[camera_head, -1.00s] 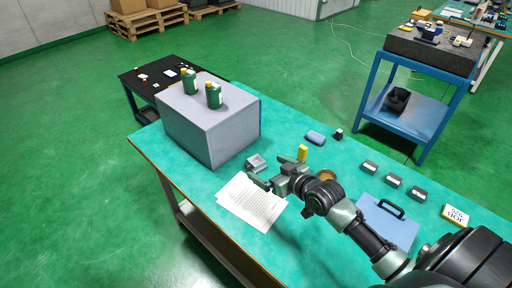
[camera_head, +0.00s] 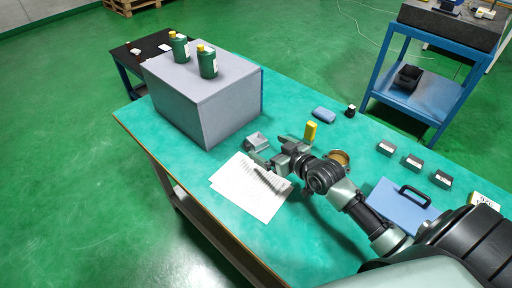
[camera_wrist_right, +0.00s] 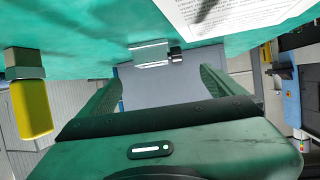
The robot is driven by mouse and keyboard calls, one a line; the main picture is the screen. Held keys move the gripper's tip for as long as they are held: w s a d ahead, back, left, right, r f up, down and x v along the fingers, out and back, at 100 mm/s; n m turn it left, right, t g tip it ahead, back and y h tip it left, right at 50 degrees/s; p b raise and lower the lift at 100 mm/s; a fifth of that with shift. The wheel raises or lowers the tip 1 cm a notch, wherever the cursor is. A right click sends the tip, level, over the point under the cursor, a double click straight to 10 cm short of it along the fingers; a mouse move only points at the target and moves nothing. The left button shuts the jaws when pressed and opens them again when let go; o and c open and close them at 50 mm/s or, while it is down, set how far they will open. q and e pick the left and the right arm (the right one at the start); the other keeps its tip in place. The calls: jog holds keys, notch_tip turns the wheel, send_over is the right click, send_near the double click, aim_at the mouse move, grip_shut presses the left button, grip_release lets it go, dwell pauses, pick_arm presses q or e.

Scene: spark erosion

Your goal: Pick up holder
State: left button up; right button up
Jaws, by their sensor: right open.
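A small grey metal block (camera_head: 255,141), which looks like the holder, lies on the green tabletop between the large grey box and my right gripper. My right gripper (camera_head: 273,152) is low over the table, open and empty, with its fingers pointing toward the block. In the right wrist view the block (camera_wrist_right: 150,55), with a dark round knob at one side, shows ahead in the gap between the spread fingers (camera_wrist_right: 160,82). It looks apart from both fingers. My left gripper is not in view.
Paper sheets (camera_head: 250,190) lie just in front of the gripper. A yellow-topped piece (camera_head: 310,131) stands close behind it, and a round brass-coloured part (camera_head: 339,157) sits beside my wrist. The large grey box (camera_head: 205,105) carries two green bottles. A blue case (camera_head: 402,207) lies to the right.

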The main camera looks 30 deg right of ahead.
aim_at(251, 139)
jog(key=x, duration=0.7)
jog(key=shift+w+f+p, duration=0.15)
jog(key=shift+w+p, duration=0.1)
jog(key=shift+p, duration=0.05)
jog(key=c, duration=1.7)
